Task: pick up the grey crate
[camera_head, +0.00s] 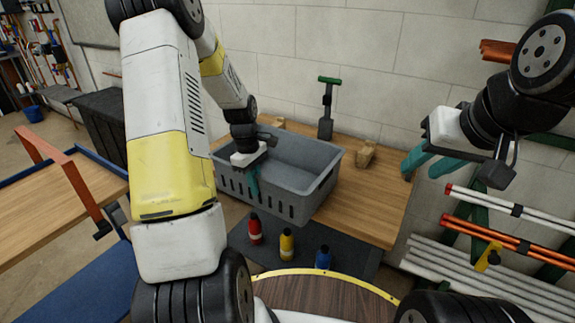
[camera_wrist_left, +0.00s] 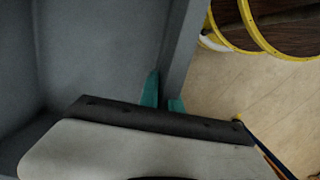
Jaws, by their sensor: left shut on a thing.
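The grey crate (camera_head: 290,205) is an open, slotted-sided box at the wooden table in the head view. It looks empty where I can see inside. My left gripper (camera_head: 253,182) is at its near left side, shut on the crate's wall. In the left wrist view the teal fingers (camera_wrist_left: 164,92) straddle the grey wall (camera_wrist_left: 186,60), one inside and one outside. Whether the crate's base touches the table is hidden. My right gripper (camera_head: 430,165) is open and empty, to the right of the crate and apart from it.
A red bottle (camera_head: 255,229), a yellow bottle (camera_head: 286,244) and a blue bottle (camera_head: 323,257) stand on a dark mat (camera_head: 347,252) before the crate. A wooden block (camera_head: 366,154) and a green-handled tool (camera_head: 326,108) stand behind. Racked pipes (camera_head: 500,245) lie right.

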